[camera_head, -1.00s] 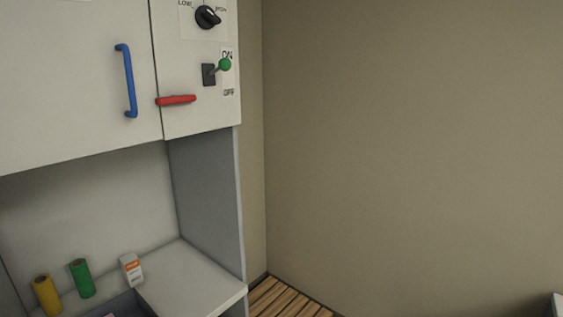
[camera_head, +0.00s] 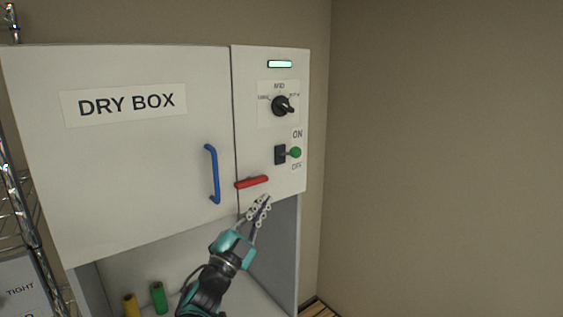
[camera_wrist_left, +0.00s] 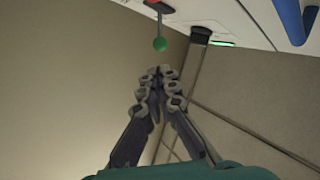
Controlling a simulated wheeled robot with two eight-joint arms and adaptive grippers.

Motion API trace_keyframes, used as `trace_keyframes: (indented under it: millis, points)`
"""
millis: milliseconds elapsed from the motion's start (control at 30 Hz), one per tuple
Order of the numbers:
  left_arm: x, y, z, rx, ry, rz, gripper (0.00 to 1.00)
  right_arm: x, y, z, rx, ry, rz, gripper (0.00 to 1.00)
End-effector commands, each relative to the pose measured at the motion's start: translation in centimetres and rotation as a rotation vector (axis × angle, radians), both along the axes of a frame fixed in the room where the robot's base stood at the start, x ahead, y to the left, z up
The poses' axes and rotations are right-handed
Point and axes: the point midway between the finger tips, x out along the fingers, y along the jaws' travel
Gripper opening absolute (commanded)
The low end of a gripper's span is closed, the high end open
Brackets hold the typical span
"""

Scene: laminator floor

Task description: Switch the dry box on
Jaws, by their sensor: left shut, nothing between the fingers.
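The dry box (camera_head: 140,160) is a white cabinet with a "DRY BOX" label, a blue door handle (camera_head: 213,175) and a control panel at its right. The panel has a green-knobbed toggle switch (camera_head: 295,152) between ON above and OFF below, and a lit green lamp (camera_head: 280,64). The exact tilt of the lever is hard to tell. My left gripper (camera_head: 265,200) is shut and empty, below the panel and the switch. In the left wrist view the closed fingertips (camera_wrist_left: 160,72) are near the green knob (camera_wrist_left: 159,45), apart from it. My right gripper is not seen.
A black dial (camera_head: 282,105) is above the switch. Yellow (camera_head: 131,305) and green (camera_head: 158,297) rolls stand below the cabinet. A wire rack (camera_head: 20,200) is at left; space before the right wall is clear.

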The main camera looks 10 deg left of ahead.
Motion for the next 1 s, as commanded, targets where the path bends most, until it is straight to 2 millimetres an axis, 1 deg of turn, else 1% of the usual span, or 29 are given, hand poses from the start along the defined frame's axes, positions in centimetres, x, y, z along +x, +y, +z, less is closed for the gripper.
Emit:
trace_keyframes:
  millis: [167,400,600,700,800,1000]
  points:
    - [1.8,-0.7,1.0,0.002,-0.001,-0.003,0.0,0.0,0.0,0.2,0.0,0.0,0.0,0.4]
    - [6.2,-2.1,3.5,-0.001,0.0,-0.002,0.0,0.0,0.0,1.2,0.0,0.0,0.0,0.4]
    - [9.3,-3.0,5.4,-0.002,0.0,-0.002,0.0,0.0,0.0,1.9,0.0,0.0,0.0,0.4]
    - [10.4,-3.4,6.0,0.0,0.001,-0.001,0.0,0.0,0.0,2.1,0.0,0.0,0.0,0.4]
    - [11.1,-3.6,6.3,-0.002,0.001,0.0,0.0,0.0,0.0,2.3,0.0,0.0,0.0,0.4]
    - [11.5,-3.7,6.5,-0.002,0.001,0.0,0.0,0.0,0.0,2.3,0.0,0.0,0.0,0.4]
